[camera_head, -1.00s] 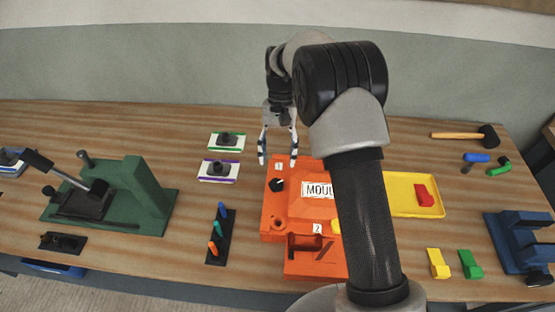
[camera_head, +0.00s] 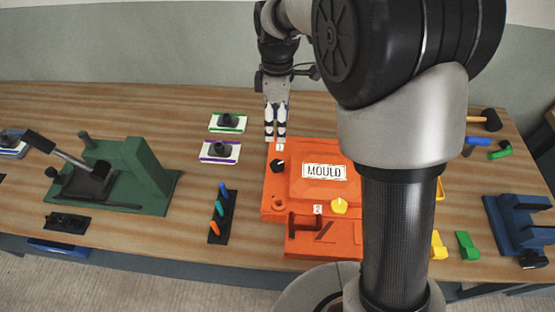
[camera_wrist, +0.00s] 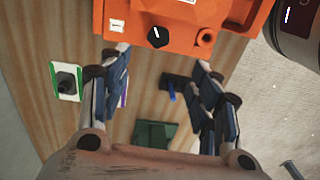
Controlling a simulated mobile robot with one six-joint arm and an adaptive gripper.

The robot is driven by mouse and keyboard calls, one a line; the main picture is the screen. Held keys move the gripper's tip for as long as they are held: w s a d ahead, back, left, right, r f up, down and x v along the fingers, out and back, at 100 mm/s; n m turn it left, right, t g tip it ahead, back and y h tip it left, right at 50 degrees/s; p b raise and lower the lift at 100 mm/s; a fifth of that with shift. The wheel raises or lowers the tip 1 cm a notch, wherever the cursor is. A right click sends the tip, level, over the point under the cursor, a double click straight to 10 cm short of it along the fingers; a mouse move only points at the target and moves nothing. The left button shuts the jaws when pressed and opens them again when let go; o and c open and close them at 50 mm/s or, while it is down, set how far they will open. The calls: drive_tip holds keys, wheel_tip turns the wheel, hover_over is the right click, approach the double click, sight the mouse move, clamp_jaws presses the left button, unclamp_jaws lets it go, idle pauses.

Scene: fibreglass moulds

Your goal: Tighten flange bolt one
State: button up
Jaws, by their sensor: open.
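The orange mould (camera_head: 315,205) lies on the bench with a "MOULD" label on its raised top. A black knob-like bolt head (camera_head: 278,165) sits at its left corner, just below the label "1" (camera_head: 280,147). The black bolt head also shows in the wrist view (camera_wrist: 158,38), with a white line on it. My gripper (camera_head: 276,138) points down at the far left edge of the mould, just behind the black bolt. In the wrist view my gripper (camera_wrist: 160,60) has its fingers spread wide, with nothing between them. Its exact height above the mould is unclear.
A yellow knob (camera_head: 339,206) is beside label "2" on the mould. Left are a rack of coloured pegs (camera_head: 221,215), two small pads (camera_head: 221,151) and a green fixture (camera_head: 145,180). A blue fixture (camera_head: 520,225) stands right. My arm hides part of the bench right of the mould.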

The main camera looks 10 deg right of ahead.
sight(277, 164)
drive_tip(key=f+n+b, duration=0.1)
drive_tip(key=f, duration=0.4)
drive_tip(key=f+n+b, duration=0.1)
drive_tip(key=f+b, duration=0.1)
drive_tip(key=f, duration=0.3)
drive_tip(key=f+n+b, duration=0.1)
drive_tip(key=f, duration=0.5)
drive_tip(key=shift+s+t+b, duration=0.3)
drive_tip(key=shift+s+b, duration=0.05)
drive_tip(key=shift+s, duration=0.05)
drive_tip(key=shift+c, duration=0.3)
drive_tip(key=c, duration=1)
